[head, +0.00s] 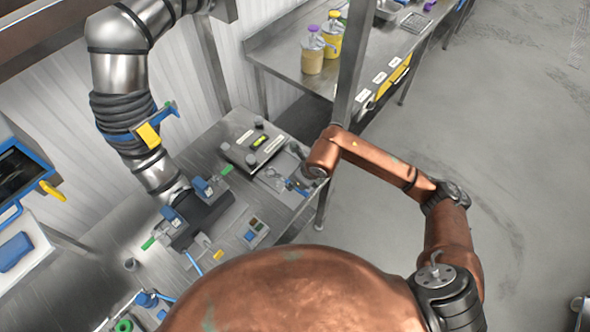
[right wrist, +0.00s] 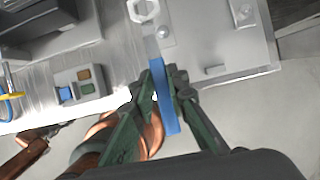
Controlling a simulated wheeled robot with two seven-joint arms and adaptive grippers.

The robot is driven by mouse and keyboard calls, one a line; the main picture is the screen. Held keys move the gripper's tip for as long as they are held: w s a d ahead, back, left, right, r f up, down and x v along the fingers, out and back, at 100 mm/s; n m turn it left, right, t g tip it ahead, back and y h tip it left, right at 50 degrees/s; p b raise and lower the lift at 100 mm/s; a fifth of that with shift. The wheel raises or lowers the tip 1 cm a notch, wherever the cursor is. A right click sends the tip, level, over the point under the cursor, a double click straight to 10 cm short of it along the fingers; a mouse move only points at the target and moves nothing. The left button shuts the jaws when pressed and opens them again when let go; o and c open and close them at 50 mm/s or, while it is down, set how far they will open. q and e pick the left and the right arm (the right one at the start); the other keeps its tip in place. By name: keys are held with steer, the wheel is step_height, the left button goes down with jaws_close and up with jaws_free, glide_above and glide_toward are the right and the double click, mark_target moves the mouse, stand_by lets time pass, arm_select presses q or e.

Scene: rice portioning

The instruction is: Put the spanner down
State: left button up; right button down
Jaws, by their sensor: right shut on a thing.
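The spanner has a blue handle (right wrist: 164,100) and a grey shank leading up to a pale six-sided ring at the top of the right wrist view. My right gripper (right wrist: 160,85) has its green fingers closed on either side of the blue handle. In the head view, the spanner (head: 299,189) shows as a small blue piece below the end of my copper right arm, over the right part of the steel bench (head: 285,222). Whether the spanner touches the metal plate (right wrist: 215,55) under it cannot be told. My left gripper is not in view.
A box with black knobs (head: 253,145) stands just left of my right gripper. A small button box (head: 254,232) and a blue-and-grey machine under a steel pipe (head: 120,75) are further left. Sauce bottles (head: 313,55) stand on a back counter.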

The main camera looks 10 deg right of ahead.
steer(key=w+d+f, duration=0.1)
steer(key=w+f, duration=0.1)
steer(key=w, duration=0.1)
steer(key=w+d+f+p, duration=0.1)
steer(key=w+d+f, duration=0.1)
steer(key=w+f, duration=0.1)
steer(key=w+d+f+p, duration=0.1)
steer(key=w+d+f, duration=0.1)
steer(key=w+f, duration=0.1)
steer(key=shift+d, duration=0.15)
steer(key=f, duration=0.1)
steer(key=f+p, duration=0.1)
steer(key=shift+w+d+f, duration=0.1)
steer(key=shift+w+f, duration=0.1)
steer(key=shift+f, duration=0.6)
steer(key=shift+f, duration=0.15)
steer(key=c, duration=1.9)
jaws_free()
